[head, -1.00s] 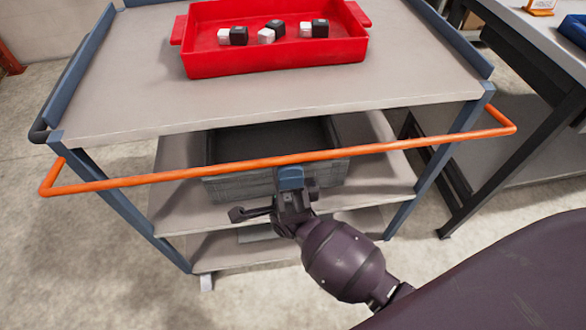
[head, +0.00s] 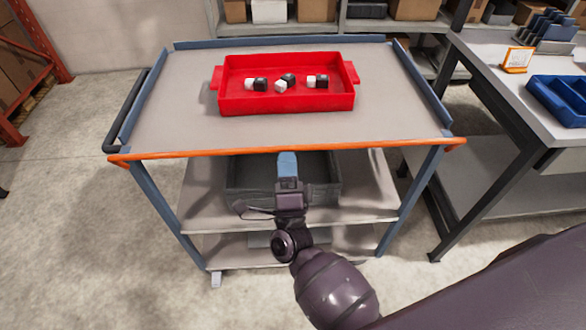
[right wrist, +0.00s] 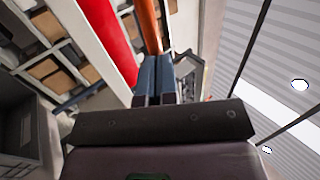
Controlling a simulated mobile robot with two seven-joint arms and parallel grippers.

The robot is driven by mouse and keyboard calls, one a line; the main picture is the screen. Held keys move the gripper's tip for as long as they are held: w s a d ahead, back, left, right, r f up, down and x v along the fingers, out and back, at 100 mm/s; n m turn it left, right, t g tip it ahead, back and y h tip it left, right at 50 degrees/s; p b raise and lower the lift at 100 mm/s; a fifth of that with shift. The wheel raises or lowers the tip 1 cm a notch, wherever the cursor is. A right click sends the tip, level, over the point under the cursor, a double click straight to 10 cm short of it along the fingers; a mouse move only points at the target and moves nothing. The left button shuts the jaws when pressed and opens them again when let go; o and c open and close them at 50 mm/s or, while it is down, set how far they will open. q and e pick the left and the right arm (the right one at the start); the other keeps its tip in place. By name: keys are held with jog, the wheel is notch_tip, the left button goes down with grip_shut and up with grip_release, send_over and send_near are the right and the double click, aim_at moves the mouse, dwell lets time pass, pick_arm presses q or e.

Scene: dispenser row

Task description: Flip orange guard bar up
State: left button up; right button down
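The orange guard bar (head: 220,154) runs along the front edge of the cart's top shelf (head: 180,110), about level with it. It spans the cart's width, with its ends by the front corner posts. In the right wrist view the bar (right wrist: 150,25) runs away beyond the fingertips. My right gripper (head: 288,160) is in front of the cart, with its blue fingertips at the bar's lower side near the middle. Its two fingers lie side by side in the wrist view (right wrist: 153,78), closed together, with no bar visible between them. My left gripper is out of view.
A red tray (head: 232,103) with several black and white cubes stands on the top shelf. A grey bin (head: 325,195) sits on the shelf below, behind my gripper. A workbench (head: 500,75) with blue bins stands at the right. Open floor lies at the left.

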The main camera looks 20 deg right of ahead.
aim_at(286, 146)
jog(key=shift+w+d+r+g+p, duration=0.2)
jog(key=shift+w+r+p, duration=0.15)
jog(key=shift+w+r, duration=0.25)
jog(key=shift+w+d+r+g+p, duration=0.2)
jog(key=shift+w+r+p, duration=0.15)
jog(key=shift+w, duration=0.45)
jog(key=shift+w+r, duration=0.1)
jog(key=shift+r, duration=0.3)
jog(key=shift+f, duration=0.1)
